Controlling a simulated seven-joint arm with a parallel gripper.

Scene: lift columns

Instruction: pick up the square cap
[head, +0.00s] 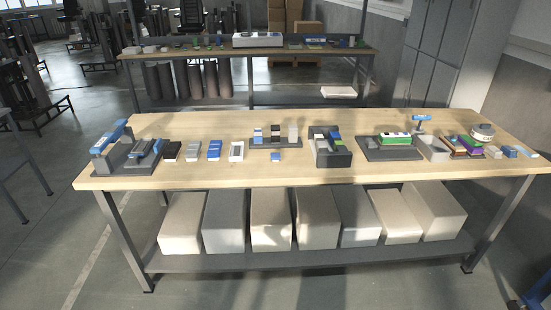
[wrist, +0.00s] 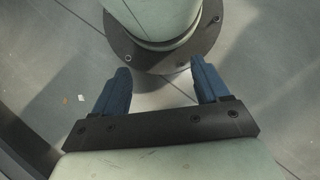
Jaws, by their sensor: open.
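My gripper (wrist: 160,68) shows in the wrist view with its two blue fingers wide apart and nothing between them. It is over the grey floor, away from the workbench, and does not show in the head view. In the head view a small blue-and-white block (head: 276,157) lies alone near the middle front of the wooden workbench (head: 330,173). I cannot tell whether it is the square cap, as the pieces are too small to make out. A dark holder (head: 277,144) behind it carries several small upright blocks.
A grey fixture (head: 128,157) with blue parts stands at the bench's left end. A dark box (head: 330,158) and a dark tray (head: 392,154) stand right of centre. A round white-and-grey item (head: 483,132) is at the right. The bench's front strip is mostly clear.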

